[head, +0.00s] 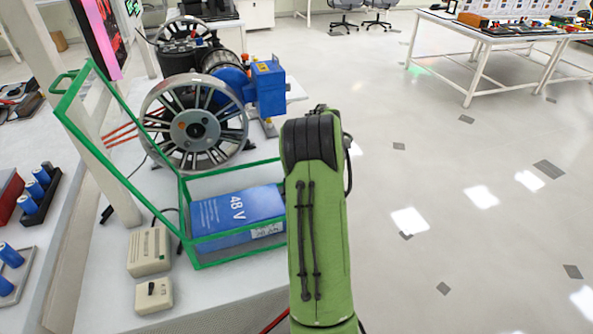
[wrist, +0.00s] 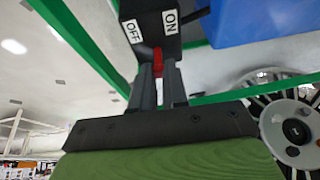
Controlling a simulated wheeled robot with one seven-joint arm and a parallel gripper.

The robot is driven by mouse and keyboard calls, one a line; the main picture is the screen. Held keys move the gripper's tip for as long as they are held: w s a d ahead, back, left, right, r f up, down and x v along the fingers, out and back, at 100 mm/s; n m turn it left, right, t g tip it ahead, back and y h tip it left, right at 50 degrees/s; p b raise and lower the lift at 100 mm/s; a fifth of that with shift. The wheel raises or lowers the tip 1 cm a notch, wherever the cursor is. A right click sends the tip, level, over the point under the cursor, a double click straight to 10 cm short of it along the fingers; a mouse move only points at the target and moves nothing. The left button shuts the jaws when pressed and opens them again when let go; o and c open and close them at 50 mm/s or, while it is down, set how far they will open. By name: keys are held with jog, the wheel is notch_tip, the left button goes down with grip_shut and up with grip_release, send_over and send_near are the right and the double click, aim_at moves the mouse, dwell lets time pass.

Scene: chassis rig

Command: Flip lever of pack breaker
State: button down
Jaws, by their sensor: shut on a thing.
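The pack breaker (wrist: 152,42) is a dark box with white OFF and ON labels, at the top middle of the wrist view. Its red lever (wrist: 158,57) sits at the near edge of the box, below and between the two labels. My gripper (wrist: 160,72) is shut on the red lever, and its dark fingers hide part of it. Which label the lever stands toward is not clear. In the head view, my green arm hides the breaker and gripper. The blue 48V battery pack (head: 230,215) lies in a green frame (head: 185,225) left of my arm.
A spoked wheel (head: 195,125) and blue motor unit (head: 268,88) stand behind the pack on the white table (head: 100,285). A beige box (head: 149,251) and a small switch box (head: 153,296) are at the front left. Open floor (head: 440,200) lies to the right.

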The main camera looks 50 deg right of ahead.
jog(key=c, duration=1.1)
grip_release()
jog(key=shift+c, duration=0.2)
